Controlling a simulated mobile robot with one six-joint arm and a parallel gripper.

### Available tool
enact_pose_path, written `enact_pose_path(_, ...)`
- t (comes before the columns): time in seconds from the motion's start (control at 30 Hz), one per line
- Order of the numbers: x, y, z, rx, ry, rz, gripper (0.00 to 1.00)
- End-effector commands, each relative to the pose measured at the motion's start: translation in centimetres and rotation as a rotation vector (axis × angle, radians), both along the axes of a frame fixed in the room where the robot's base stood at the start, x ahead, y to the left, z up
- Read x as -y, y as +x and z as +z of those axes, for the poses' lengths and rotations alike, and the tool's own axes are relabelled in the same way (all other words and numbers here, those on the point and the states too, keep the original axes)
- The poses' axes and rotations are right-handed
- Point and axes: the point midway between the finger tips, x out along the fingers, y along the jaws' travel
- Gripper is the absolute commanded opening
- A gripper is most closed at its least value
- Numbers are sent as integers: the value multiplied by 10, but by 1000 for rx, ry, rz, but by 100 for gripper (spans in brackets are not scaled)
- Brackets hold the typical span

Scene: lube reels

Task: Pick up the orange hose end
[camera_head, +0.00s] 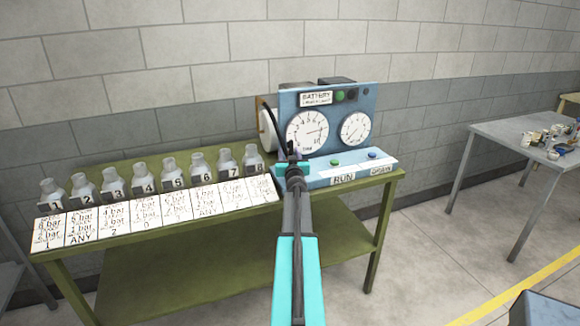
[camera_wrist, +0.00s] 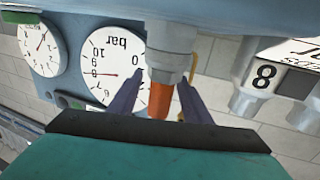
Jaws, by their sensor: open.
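The orange hose end (camera_wrist: 160,100) shows in the wrist view as a short orange cylinder below a grey fitting (camera_wrist: 170,66). My gripper (camera_wrist: 160,84) is open, with one dark finger on each side of the orange end. Whether either finger touches it I cannot tell. In the head view, my gripper (camera_head: 293,165) is at the front of the blue battery panel, and my arm and gripper hide the orange end there.
The blue panel (camera_head: 374,95) carries two gauges and RUN and DRAIN buttons on the green bench (camera_head: 210,280). Numbered bottles (camera_head: 200,164) stand in a row to the left behind white cards (camera_head: 146,212). A grey table (camera_head: 490,131) stands at right; floor between is clear.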

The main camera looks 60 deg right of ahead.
Motion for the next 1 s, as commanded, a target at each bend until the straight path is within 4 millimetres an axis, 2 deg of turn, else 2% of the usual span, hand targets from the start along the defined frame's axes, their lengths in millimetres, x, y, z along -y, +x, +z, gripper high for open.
enact_pose_path(0.23, 12, 10, 0, 0, 0, 0, 45)
enact_pose_path(0.83, 11, 10, 0, 0, 0, 2, 45)
enact_pose_path(1.0, 11, 11, 0, 0, 0, 2, 16)
